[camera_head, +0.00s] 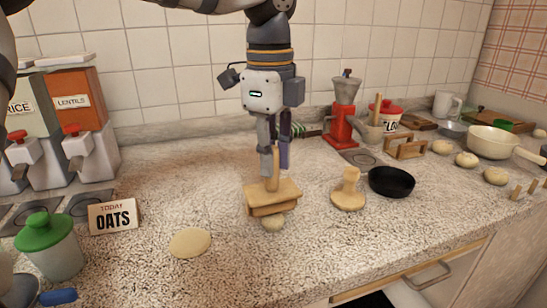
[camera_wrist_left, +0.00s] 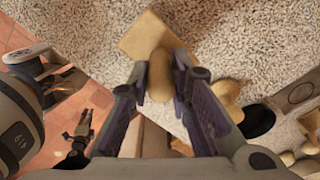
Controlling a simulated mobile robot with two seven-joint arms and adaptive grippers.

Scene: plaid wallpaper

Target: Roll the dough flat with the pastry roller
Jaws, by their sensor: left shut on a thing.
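My left gripper (camera_head: 273,168) points down and is shut on the upright handle of a wooden tool (camera_head: 272,192) with a flat, square block at its base. In the left wrist view the handle (camera_wrist_left: 160,75) stands between the fingers and the block (camera_wrist_left: 148,35) shows behind it. A flat dough round (camera_head: 190,243) lies to the left. A second wooden tool, round-based with a handle (camera_head: 348,190), stands to the right. What seems my right gripper (camera_wrist_left: 82,125) is small and dark.
A black pan (camera_head: 391,181) is right of the second tool. Several dough balls (camera_head: 467,159) lie farther right, near a cream pot (camera_head: 492,140). A green-lidded jar (camera_head: 50,246) and an OATS sign (camera_head: 113,216) stand left. The counter's front middle is clear.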

